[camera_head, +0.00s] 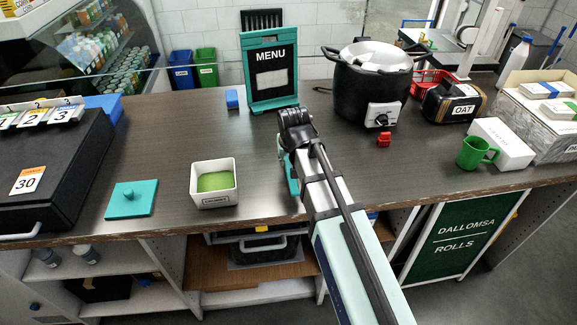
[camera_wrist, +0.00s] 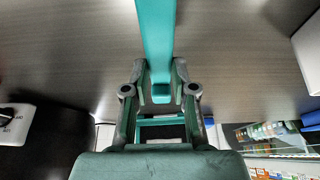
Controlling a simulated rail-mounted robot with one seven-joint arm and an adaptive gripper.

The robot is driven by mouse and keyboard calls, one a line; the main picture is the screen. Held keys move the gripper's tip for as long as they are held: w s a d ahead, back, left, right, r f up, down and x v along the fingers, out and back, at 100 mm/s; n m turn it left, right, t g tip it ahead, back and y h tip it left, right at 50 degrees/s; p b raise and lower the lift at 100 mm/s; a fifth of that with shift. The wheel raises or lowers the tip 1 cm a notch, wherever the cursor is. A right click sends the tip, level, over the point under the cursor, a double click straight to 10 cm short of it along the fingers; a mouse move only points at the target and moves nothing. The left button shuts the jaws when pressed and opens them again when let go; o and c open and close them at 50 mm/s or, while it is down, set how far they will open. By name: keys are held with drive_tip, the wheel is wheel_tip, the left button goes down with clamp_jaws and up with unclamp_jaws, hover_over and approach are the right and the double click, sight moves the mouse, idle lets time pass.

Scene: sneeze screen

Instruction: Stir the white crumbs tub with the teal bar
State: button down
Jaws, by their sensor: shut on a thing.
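A white tub (camera_head: 214,195) stands upright on the counter with green contents (camera_head: 215,181) inside. A label on its front is too small to read. A flat teal lid with a knob (camera_head: 131,198) lies to its left, apart from it. My gripper (camera_wrist: 160,88) is shut on the teal bar (camera_wrist: 155,40), which runs toward the top of the wrist view. In the head view the bar (camera_head: 291,174) shows in part under my arm, to the right of the tub and apart from it. My arm hides most of the gripper there.
A teal menu stand (camera_head: 268,72) and a black cooker (camera_head: 370,83) stand behind my gripper. A small red object (camera_head: 384,140) and a green mug (camera_head: 476,153) are to the right. The counter between tub and bar is clear.

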sight(289, 165)
drive_tip(key=shift+f+p, duration=0.55)
drive_tip(key=shift+f, duration=1.2)
drive_tip(key=c, duration=0.9)
unclamp_jaws()
drive_tip(key=shift+c, duration=0.2)
drive_tip(key=shift+f, duration=0.15)
drive_tip(key=shift+f+b, duration=0.2)
drive_tip(key=shift+b, duration=0.15)
drive_tip(key=b+v, duration=0.4)
drive_tip(key=v, duration=1.3)
drive_tip(key=shift+r, duration=0.45)
drive_tip(key=shift+w, duration=0.1)
